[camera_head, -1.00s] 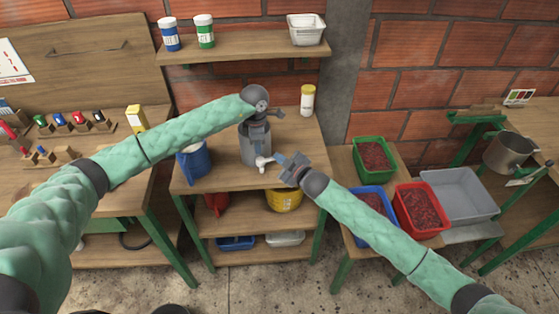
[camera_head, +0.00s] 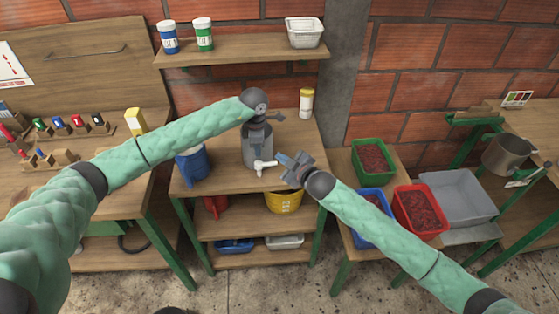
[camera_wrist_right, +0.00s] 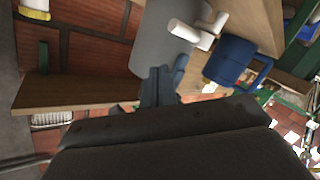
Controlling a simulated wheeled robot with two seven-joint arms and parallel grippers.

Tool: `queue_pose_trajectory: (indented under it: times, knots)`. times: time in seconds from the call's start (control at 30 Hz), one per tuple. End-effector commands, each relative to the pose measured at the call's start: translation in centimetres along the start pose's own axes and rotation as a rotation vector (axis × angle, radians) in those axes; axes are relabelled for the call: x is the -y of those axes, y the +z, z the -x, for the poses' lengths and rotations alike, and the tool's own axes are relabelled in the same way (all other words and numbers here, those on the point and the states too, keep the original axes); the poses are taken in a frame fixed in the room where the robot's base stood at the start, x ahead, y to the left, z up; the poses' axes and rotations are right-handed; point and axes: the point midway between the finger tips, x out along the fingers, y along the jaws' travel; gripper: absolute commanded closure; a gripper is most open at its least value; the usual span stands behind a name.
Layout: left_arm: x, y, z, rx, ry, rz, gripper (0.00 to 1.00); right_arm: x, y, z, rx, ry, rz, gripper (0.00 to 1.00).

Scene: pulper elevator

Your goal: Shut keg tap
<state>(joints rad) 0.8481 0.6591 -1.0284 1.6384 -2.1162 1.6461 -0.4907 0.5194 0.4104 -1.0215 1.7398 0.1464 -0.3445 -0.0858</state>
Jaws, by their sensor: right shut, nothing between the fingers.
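The grey keg (camera_head: 262,152) stands on the top of the middle wooden stand. Its white tap (camera_head: 264,166) sticks out of the keg's front, with a white lever pointing right. In the right wrist view the keg (camera_wrist_right: 160,38) and the white tap (camera_wrist_right: 192,34) show close ahead of the fingers. My right gripper (camera_head: 284,158) is shut and empty just right of the tap, with a small gap in the head view; its fingers also show in the wrist view (camera_wrist_right: 160,86). My left gripper (camera_head: 258,131) points down at the keg's top; its fingertips are too hidden to read.
A blue jug (camera_head: 193,163) stands left of the keg and a yellow-lidded jar (camera_head: 306,102) behind it at right. Green (camera_head: 391,164), blue (camera_head: 360,232) and red (camera_head: 443,222) crates stand on the right bench. A shelf (camera_head: 240,48) hangs above.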

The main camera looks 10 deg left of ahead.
Motion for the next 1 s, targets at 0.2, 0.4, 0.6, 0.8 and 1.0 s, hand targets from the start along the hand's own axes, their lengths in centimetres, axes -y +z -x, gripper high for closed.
queue_pose_trajectory:
  times: [0.2,0.4,0.6,0.8,1.0]
  knots:
    - [-0.1,-0.1,0.1,-0.001,0.001,0.002,1.0,-2.9,1.8,2.6,0.005,0.002,0.005,1.0]
    - [-0.1,-0.1,0.0,-0.001,0.002,0.002,1.0,-4.8,2.8,4.5,0.003,0.002,0.004,1.0]
    - [-0.1,-0.1,0.0,-0.001,0.002,0.002,1.0,-5.9,3.4,5.5,0.003,0.001,0.003,1.0]
    - [-0.1,-0.1,0.0,-0.001,0.002,0.003,1.0,-6.1,3.5,5.7,0.002,0.001,0.002,1.0]
    - [-0.1,-0.1,0.0,-0.001,0.002,0.003,0.9,-6.1,3.5,5.7,0.002,0.001,0.002,1.0]
